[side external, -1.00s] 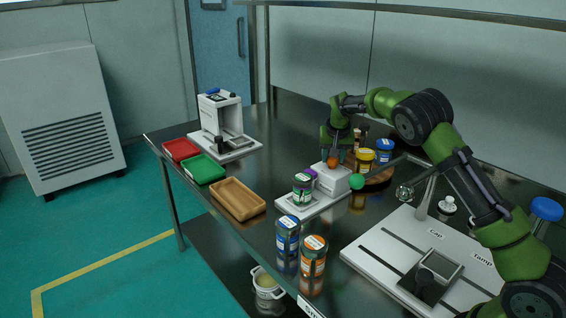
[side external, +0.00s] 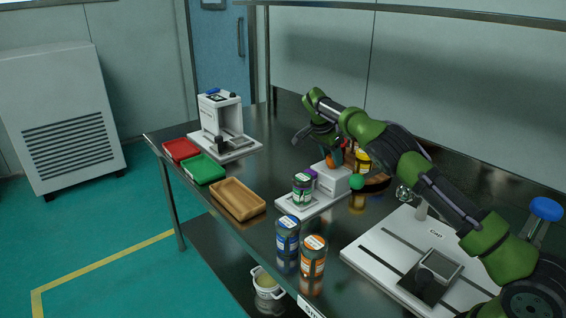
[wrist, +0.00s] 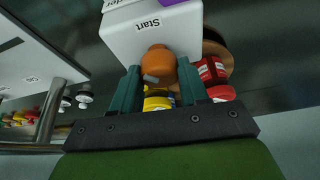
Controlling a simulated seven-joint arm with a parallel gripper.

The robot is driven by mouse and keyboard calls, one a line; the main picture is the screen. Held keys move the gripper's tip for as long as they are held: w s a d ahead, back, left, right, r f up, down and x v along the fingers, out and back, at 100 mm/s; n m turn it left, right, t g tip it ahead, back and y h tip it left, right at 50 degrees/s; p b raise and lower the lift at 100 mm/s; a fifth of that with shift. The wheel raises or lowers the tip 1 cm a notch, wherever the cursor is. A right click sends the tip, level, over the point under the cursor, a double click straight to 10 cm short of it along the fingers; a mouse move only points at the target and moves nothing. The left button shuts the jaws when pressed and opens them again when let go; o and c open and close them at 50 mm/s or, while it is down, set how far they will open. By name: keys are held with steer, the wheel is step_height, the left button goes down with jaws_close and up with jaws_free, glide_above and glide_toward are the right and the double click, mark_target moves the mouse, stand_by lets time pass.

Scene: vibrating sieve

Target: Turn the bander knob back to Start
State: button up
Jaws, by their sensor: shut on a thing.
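The bander is a white box (side external: 336,178) on a white base, near the middle of the steel table. Its label "Start" (wrist: 147,24) shows in the wrist view. The orange knob (wrist: 158,64) sits on the bander just below that label; it also shows in the side view (side external: 329,162). My gripper (wrist: 157,75) has its two green fingers on either side of the knob, shut on it. A small light mark shows on the knob. The side view shows my gripper (side external: 331,152) tilted over at the knob.
A jar with a green band (side external: 302,187) stands on the bander's base. A green ball-like part (side external: 357,181) is beside the box. A blue jar (side external: 287,236) and orange jar (side external: 313,256) stand in front. Jars on a round wooden tray (side external: 376,185) crowd behind.

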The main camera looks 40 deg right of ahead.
steer(key=shift+w+m, duration=0.1)
steer(key=shift+m, duration=0.5)
steer(key=shift+m+g, duration=0.4)
steer(key=shift+m, duration=0.1)
steer(key=o, duration=1)
steer(key=shift+o, duration=0.2)
steer(key=shift+n, duration=0.3)
